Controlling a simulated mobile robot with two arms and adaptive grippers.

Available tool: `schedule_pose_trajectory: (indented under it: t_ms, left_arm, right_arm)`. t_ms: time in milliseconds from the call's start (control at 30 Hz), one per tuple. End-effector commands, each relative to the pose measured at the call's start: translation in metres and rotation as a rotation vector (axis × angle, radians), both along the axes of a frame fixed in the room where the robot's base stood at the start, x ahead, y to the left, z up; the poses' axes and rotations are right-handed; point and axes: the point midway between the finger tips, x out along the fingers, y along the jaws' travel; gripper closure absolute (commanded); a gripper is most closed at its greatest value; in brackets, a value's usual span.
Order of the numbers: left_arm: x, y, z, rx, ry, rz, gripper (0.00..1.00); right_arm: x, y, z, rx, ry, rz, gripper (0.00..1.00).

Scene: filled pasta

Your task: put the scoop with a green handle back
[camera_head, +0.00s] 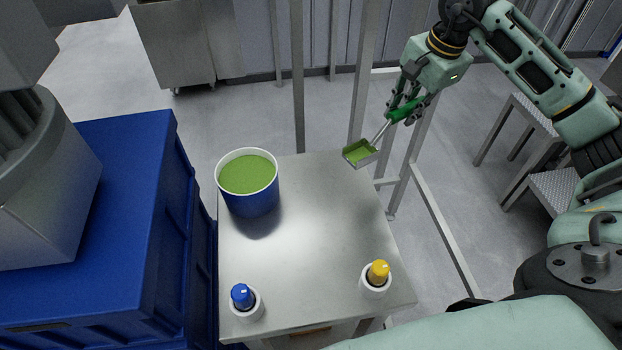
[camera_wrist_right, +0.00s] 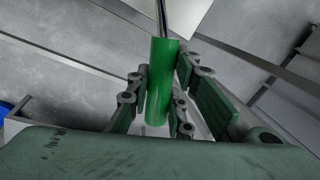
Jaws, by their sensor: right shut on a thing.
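The scoop with a green handle (camera_head: 405,110) is in my right gripper (camera_head: 408,100), which is shut on the handle. Its metal pan (camera_head: 360,152) points down and to the left, over the far right edge of the table, and shows green inside. In the right wrist view the green handle (camera_wrist_right: 160,80) stands between the fingers (camera_wrist_right: 165,95). Two white holders stand on the table: one (camera_head: 246,310) at the front left holds a blue handle (camera_head: 242,296), one (camera_head: 375,287) at the front right holds a yellow handle (camera_head: 378,271). My left gripper is not in view.
The metal table (camera_head: 310,240) is clear in the middle. A blue-and-white tub (camera_head: 250,200) full of green stuff stands at its far left. A large blue crate (camera_head: 130,220) adjoins the table on the left. Metal posts (camera_head: 360,75) rise behind the table.

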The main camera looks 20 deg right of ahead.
Motion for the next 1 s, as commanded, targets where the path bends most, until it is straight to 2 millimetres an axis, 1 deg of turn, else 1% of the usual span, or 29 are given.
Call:
schedule_pose_trajectory:
  t_ms: [33,167,267,400,500,600,700,833,1000]
  left_arm:
    - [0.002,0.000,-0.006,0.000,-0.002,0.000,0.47]
    - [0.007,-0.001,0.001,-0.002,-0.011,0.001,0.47]
    - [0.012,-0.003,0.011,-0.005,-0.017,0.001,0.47]
    - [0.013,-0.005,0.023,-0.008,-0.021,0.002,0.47]
    - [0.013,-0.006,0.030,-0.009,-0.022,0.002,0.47]
    - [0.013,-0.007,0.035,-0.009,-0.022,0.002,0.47]
    - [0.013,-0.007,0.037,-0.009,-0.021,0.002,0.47]
    - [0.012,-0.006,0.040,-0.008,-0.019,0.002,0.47]
    - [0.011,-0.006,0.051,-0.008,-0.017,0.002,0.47]
  right_arm:
    - [0.001,0.001,-0.006,0.001,-0.001,0.000,1.00]
    - [0.011,0.010,-0.012,0.005,0.000,0.002,1.00]
    - [0.026,0.024,-0.022,0.006,0.002,0.004,1.00]
    - [0.052,0.045,-0.041,0.007,0.002,0.004,1.00]
    - [0.068,0.058,-0.054,0.006,0.001,0.002,1.00]
    - [0.081,0.067,-0.065,0.004,0.001,0.000,1.00]
    - [0.088,0.072,-0.072,0.002,-0.001,-0.001,1.00]
    - [0.090,0.075,-0.081,0.002,0.002,0.000,1.00]
    - [0.090,0.075,-0.105,0.002,0.003,0.000,1.00]
